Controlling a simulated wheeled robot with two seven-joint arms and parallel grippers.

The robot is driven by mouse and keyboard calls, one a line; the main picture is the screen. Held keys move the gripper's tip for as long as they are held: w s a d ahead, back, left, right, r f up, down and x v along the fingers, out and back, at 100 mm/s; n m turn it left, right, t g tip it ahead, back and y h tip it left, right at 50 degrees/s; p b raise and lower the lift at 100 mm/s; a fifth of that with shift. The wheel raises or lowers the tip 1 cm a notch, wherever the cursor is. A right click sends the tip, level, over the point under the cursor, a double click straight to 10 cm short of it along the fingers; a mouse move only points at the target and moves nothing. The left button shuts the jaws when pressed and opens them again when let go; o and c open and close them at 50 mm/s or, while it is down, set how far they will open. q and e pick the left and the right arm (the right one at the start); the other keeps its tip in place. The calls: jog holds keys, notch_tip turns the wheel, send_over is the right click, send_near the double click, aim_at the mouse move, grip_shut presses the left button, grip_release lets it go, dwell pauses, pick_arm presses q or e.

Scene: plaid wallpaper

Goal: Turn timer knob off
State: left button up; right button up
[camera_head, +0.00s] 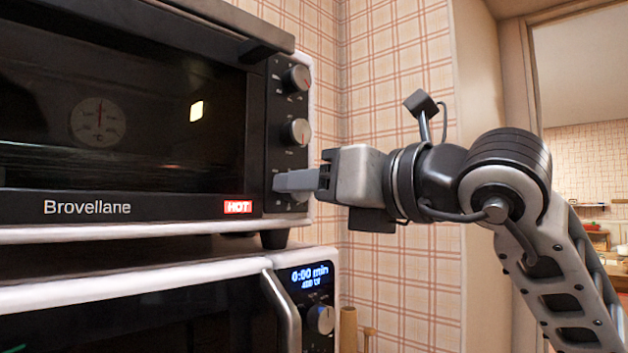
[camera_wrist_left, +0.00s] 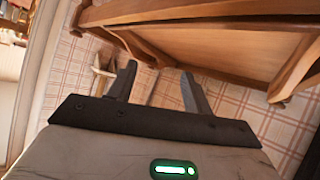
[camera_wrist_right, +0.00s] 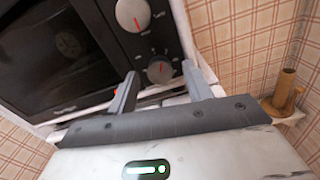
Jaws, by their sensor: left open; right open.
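The toaster oven marked Brovellane (camera_head: 87,208) has a column of three knobs on its right panel. The top knob (camera_head: 297,78) and middle knob (camera_head: 296,132) show clearly; the lowest knob is partly hidden behind my right gripper (camera_head: 278,184). In the right wrist view the lowest knob (camera_wrist_right: 160,69) is dark with a red pointer mark, and the middle knob (camera_wrist_right: 132,14) is above it. My right gripper is open, its fingers on either side of the lowest knob; I cannot tell if they touch it. My left gripper (camera_wrist_left: 158,70) is open and empty, away from the oven.
A red HOT sign (camera_head: 238,207) is lit on the oven. Below stands a microwave with a lit display (camera_head: 310,275) reading 0:00 min and its own knob (camera_head: 321,319). A plaid wall (camera_head: 400,80) is close behind. Wooden furniture (camera_wrist_left: 215,50) stands before my left gripper.

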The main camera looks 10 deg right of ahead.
pick_arm(q)
jog(key=shift+f, duration=0.1)
pick_arm(e)
jog(key=shift+w+a, duration=0.1)
jog(key=shift+w, duration=0.05)
jog(key=c, duration=1)
jog(key=shift+o, duration=0.2)
pick_arm(q)
jog(key=shift+f, duration=0.1)
pick_arm(e)
jog(key=shift+n, duration=0.3)
pick_arm(q)
jog(key=shift+w+f+b, duration=0.15)
jog(key=shift+f+b, duration=0.05)
jog(key=shift+b, duration=0.55)
jog(key=shift+f+b, duration=0.25)
jog(key=shift+b, duration=0.15)
jog(key=shift+f+b, duration=0.15)
jog(key=shift+b, duration=0.4)
jog(key=shift+d, duration=0.1)
pick_arm(e)
jog(key=n, duration=0.7)
jog(key=shift+n, duration=0.4)
